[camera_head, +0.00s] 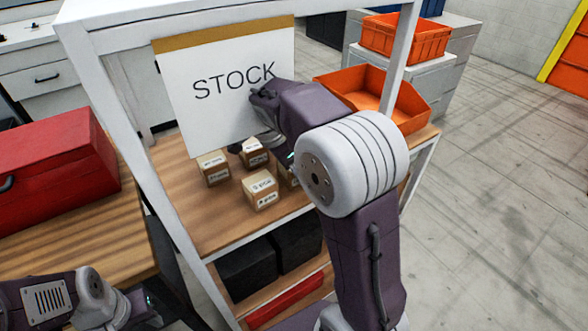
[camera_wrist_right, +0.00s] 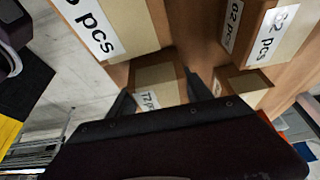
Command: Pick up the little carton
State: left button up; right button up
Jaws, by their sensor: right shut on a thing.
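In the right wrist view, the fingers of my right gripper (camera_wrist_right: 158,97) are on either side of a little brown carton (camera_wrist_right: 158,76) with a white label. The gripper is shut on this carton.
A white STOCK sign (camera_head: 228,85) stands behind the cartons. An orange bin (camera_head: 372,98) is at the shelf's right end. White frame posts (camera_head: 125,150) bound the shelf. A red toolbox (camera_head: 55,165) sits on the bench at left. Neighbouring cartons (camera_wrist_right: 245,84) are close to my right gripper.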

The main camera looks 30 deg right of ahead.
notch_tip(320, 180, up, 9)
jog(key=shift+r+p, duration=0.1)
jog(key=shift+p, duration=1.1)
jog(key=shift+r, duration=0.35)
